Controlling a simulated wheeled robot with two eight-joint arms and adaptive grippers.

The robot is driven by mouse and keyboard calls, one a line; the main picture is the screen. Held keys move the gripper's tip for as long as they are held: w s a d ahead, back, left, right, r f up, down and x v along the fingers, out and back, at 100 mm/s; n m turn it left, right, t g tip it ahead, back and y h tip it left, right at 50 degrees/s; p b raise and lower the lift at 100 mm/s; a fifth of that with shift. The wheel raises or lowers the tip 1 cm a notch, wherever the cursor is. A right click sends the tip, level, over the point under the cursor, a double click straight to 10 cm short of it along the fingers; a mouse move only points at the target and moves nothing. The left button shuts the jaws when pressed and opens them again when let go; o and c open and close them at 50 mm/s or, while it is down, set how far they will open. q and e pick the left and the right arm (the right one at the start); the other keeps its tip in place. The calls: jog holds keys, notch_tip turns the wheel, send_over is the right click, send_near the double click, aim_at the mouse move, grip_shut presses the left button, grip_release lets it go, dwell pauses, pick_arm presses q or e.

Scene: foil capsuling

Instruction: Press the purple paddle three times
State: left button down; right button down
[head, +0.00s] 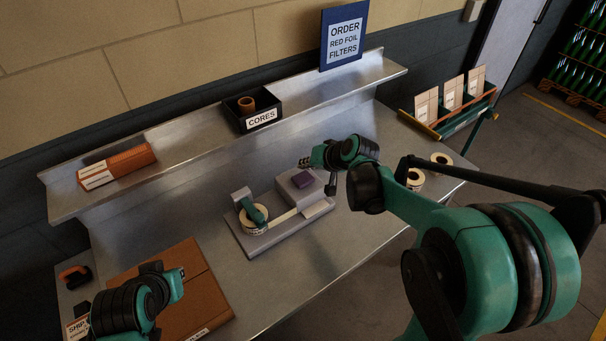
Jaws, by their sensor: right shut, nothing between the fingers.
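The purple paddle (303,179) is a small block on top of the grey tape dispenser (285,236) in the middle of the steel bench. A roll of labelled tape (253,218) sits on the left part of that machine, with a strip leading to the right. My right gripper (303,163) is shut and empty. It appears just above and behind the paddle in the picture; the height gap cannot be told. My left arm (140,300) is at the lower left over a brown box, and its fingers are not clearly visible.
A brown carton (190,275) lies at the bench's left. The shelf (200,135) holds a black CORES bin (251,110) and an orange box (116,166). An order sign (344,35) stands behind. Tape rolls (441,159) and a rack of packets (452,115) are at right.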

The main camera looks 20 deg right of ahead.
notch_tip(320, 180, up, 3)
jog(key=shift+f+p, duration=0.15)
jog(key=shift+p, duration=0.65)
jog(key=s+f+n+h+b, duration=0.1)
jog(key=s+n+h, duration=0.1)
jog(key=s, duration=1)
jog(key=s+f+n+g+h+b, duration=0.1)
jog(key=s+f+h+b, duration=0.1)
jog(key=s, duration=1.1)
jog(key=shift+n, duration=0.4)
jog(key=shift+a, duration=0.1)
